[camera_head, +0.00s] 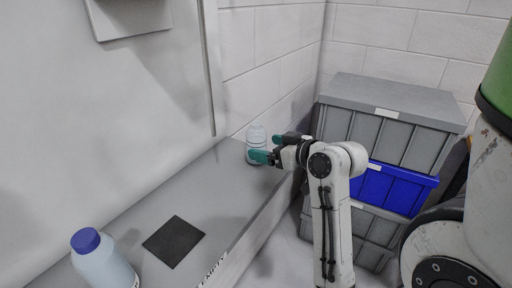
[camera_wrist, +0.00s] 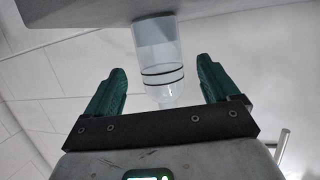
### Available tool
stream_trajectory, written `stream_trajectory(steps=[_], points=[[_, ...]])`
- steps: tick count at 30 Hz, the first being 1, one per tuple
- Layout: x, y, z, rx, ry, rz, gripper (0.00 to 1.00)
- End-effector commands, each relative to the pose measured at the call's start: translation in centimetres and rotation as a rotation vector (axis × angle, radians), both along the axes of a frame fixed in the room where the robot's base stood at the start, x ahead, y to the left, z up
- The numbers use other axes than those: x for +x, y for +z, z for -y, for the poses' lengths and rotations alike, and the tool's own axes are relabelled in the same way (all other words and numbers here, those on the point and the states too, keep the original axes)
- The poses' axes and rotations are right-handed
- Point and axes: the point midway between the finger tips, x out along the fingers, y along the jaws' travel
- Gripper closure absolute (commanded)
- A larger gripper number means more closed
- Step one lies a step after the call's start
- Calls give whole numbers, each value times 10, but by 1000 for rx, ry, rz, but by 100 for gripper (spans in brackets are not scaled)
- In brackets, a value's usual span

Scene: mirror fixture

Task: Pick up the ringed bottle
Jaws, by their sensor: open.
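The ringed bottle (camera_head: 256,133) is clear and pale. It stands upright at the far end of the grey counter, near the block wall. In the wrist view, which appears upside down, the bottle (camera_wrist: 162,52) shows two dark rings around its body, and its narrower end points toward my gripper's crossbar. My gripper (camera_head: 266,148) is at the bottle, with one green finger partly in front of its lower part. In the wrist view my gripper (camera_wrist: 162,70) is open, with one finger on each side of the bottle and visible gaps to both. I cannot tell whether anything touches.
A blue-capped bottle (camera_head: 103,262) stands at the near left of the counter (camera_head: 210,190). A black square (camera_head: 174,241) lies flat beside it. Grey crates (camera_head: 385,140) and a blue crate (camera_head: 392,188) are stacked right of my arm. The counter between the black square and ringed bottle is clear.

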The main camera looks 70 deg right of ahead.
Motion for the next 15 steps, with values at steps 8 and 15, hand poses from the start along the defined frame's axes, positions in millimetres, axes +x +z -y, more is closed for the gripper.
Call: stream_trajectory(steps=[8,15], points=[[31,-12,13,4,3,-1,12],[44,-17,20,-1,1,0,12]])
